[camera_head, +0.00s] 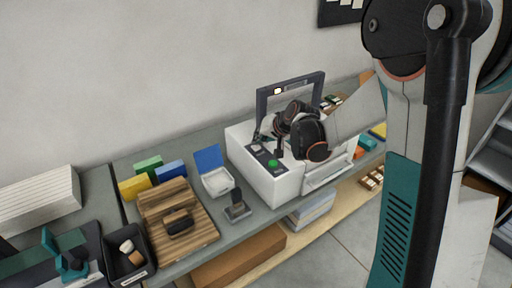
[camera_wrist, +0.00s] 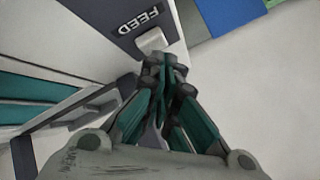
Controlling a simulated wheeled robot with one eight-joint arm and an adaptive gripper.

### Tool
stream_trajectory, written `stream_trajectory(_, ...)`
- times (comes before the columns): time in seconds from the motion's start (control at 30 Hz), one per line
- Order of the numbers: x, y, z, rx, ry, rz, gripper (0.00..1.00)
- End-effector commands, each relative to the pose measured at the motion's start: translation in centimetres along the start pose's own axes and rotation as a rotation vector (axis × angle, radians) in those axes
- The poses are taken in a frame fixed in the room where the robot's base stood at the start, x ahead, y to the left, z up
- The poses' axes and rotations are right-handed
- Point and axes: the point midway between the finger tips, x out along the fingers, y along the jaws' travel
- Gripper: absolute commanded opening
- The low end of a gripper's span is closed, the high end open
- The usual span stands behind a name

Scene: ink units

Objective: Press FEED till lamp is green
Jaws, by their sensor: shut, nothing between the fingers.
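The white machine (camera_head: 272,186) stands on the grey bench with a dark control panel on its top. In the wrist view the panel (camera_wrist: 120,12) carries the word FEED (camera_wrist: 138,20) and a pale key (camera_wrist: 152,40) beside it. My gripper (camera_wrist: 165,62) is shut and empty, its tips right at the near edge of that key; I cannot tell if they touch. In the head view my gripper (camera_head: 279,150) points down over the panel and hides part of it. A green dome (camera_head: 273,163) shows on the panel, and a small pale light (camera_head: 278,91) on the upright dark frame.
Left of the machine are an open blue-lidded box (camera_head: 216,181), a stamp (camera_head: 237,208), a wooden board (camera_head: 190,238) and a black tray (camera_head: 129,262). The dark frame (camera_head: 318,80) rises behind my gripper. Small coloured items lie to the right.

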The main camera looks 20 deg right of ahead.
Motion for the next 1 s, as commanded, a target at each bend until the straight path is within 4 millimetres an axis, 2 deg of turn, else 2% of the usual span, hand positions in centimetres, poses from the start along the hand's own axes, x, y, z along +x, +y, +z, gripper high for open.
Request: stream_trajectory(1.0,0.70,0.51,0.51,0.000,0.000,0.000,0.00)
